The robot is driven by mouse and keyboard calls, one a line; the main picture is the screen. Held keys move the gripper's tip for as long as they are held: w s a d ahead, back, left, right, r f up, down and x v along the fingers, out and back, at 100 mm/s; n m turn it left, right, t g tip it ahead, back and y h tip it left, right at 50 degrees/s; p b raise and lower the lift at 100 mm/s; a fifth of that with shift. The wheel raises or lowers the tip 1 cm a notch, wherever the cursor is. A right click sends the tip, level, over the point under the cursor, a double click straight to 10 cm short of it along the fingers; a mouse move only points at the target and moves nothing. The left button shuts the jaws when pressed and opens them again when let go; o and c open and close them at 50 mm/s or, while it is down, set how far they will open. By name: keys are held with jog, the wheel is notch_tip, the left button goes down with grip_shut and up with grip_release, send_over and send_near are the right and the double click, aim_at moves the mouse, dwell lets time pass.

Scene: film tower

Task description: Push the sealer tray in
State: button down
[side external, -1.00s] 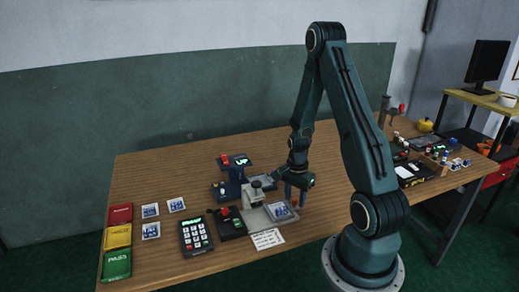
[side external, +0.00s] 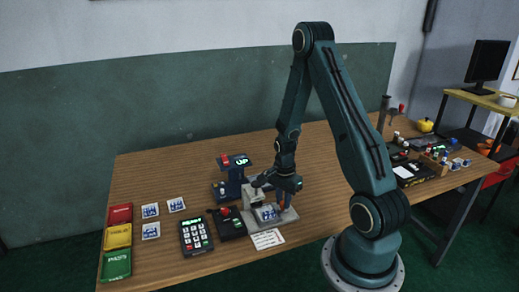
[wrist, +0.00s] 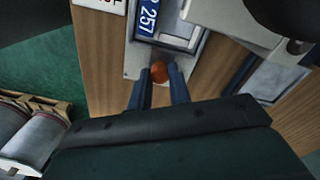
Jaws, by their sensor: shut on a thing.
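My gripper (side external: 289,198) is low over the table at the right end of the sealer tray (side external: 287,216). In the wrist view its two fingers (wrist: 158,88) are closed around the orange knob (wrist: 159,71) at the end of the tray (wrist: 133,62). A blue and white packet (side external: 267,213) lies on the tray; its label reads "257" in the wrist view (wrist: 148,17). The sealer (side external: 257,195), a grey press with a dark knob, stands at the tray's left. My gripper hides part of the tray and sealer in the side view.
A dark box with a red knob (side external: 230,222) and a keypad (side external: 195,235) stand left of the sealer. A dark blue device with a green "UP" display (side external: 233,177) is behind. A white card (side external: 267,239) lies in front.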

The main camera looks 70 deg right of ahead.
jog(key=shift+w+a, duration=1.25)
jog(key=shift+w, duration=0.1)
jog(key=c, duration=1.3)
grip_release()
jog(key=shift+r, duration=0.1)
jog(key=shift+r, duration=0.15)
notch_tip(320, 180, up, 13)
jog(key=shift+r, duration=0.15)
